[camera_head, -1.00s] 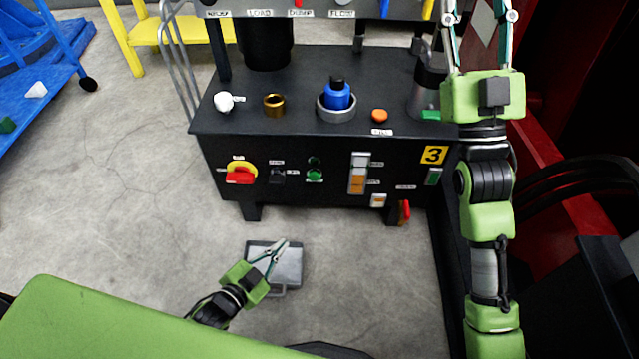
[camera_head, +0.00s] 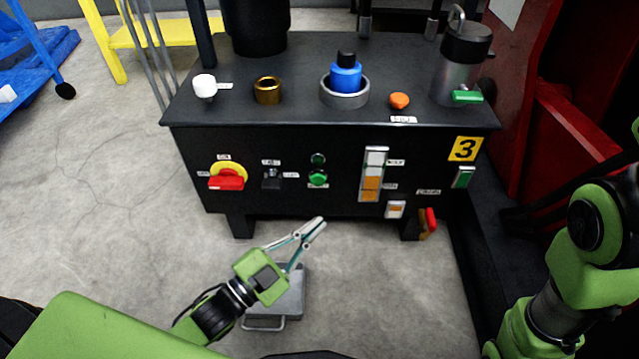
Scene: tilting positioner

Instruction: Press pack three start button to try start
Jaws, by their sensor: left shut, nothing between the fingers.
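My left gripper (camera_head: 317,226) is shut and empty. Its tips show below the green button in the picture, apart from it, pointing up and right. My right arm shows at the right edge; its gripper is out of the picture.
A red and yellow rotary switch (camera_head: 227,178) and a black switch (camera_head: 271,179) sit left of the button. An orange-white gauge (camera_head: 372,175) is to its right. A grey case (camera_head: 290,292) lies on the floor behind my left gripper. A red structure (camera_head: 580,140) stands at right.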

